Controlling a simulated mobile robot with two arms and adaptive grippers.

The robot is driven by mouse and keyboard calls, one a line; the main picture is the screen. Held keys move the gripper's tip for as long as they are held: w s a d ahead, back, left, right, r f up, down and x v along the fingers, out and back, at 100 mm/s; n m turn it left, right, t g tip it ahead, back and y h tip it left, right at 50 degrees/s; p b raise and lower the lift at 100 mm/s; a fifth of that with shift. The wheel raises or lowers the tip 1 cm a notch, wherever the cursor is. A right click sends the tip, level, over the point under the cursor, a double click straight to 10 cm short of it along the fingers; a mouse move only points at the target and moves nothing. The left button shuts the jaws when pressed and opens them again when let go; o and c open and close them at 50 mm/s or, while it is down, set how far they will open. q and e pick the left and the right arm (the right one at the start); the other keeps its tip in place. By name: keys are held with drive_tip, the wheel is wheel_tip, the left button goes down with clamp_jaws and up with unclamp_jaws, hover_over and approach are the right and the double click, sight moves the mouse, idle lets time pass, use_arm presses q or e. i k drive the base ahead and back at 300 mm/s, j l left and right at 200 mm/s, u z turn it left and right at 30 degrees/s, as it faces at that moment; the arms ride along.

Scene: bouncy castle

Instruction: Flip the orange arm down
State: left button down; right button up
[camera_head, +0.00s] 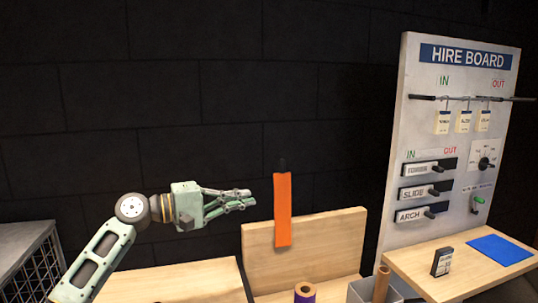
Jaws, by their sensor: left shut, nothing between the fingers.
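The orange arm (283,210) is a flat upright strip with a dark piece at its top end. It stands in front of a dark wall, and its lower end overlaps a light wooden panel (320,240). My left gripper (250,198) reaches in from the left. Its fingers are shut and empty, pointing right at the orange arm's left side, at about mid-height. A small gap shows between the fingertips and the strip in the picture. My right gripper is not in view.
A white hire board (452,75) with hanging tags, slider switches and a dial stands at the right. Before it, a wooden shelf (430,275) holds a blue mat (500,249) and a small dark block (441,262). A purple roll (305,293) sits at the bottom. A wire-sided unit (35,270) stands left.

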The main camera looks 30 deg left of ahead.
sight(281, 180)
drive_tip(key=i+j, duration=0.8)
